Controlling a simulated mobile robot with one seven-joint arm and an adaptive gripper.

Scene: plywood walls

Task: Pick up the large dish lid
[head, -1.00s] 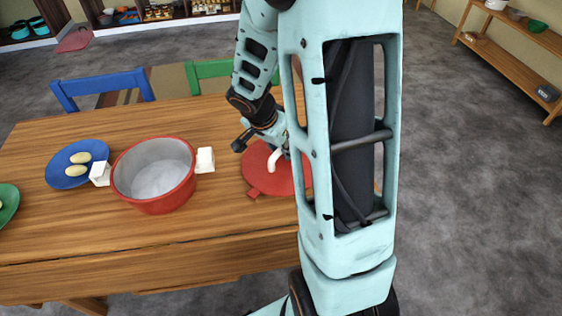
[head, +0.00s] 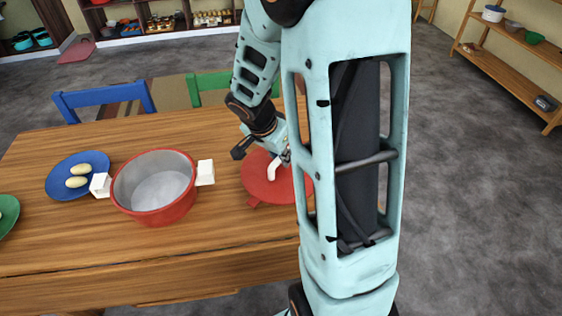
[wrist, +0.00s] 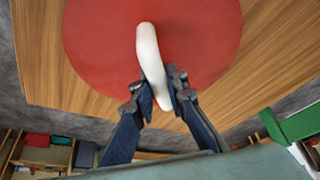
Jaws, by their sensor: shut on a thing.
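The large dish lid (head: 262,185) is a red disc with a white curved handle (head: 273,168), right of the red pot on the wooden table. My arm hides its right part in the head view. In the wrist view the lid (wrist: 100,45) fills the upper middle, and its handle (wrist: 148,50) runs down between my fingers. My gripper (wrist: 162,92) is shut on the near end of that handle. The lid looks slightly tilted in the head view; I cannot tell how far it is off the table.
A red pot (head: 165,212) with white handles stands open and empty on the table (head: 100,238). A blue plate (head: 58,188) with two pale oval items is left of it, and a green plate (head: 5,215) is at the left edge. Blue (head: 105,99) and green (head: 210,82) chairs stand behind.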

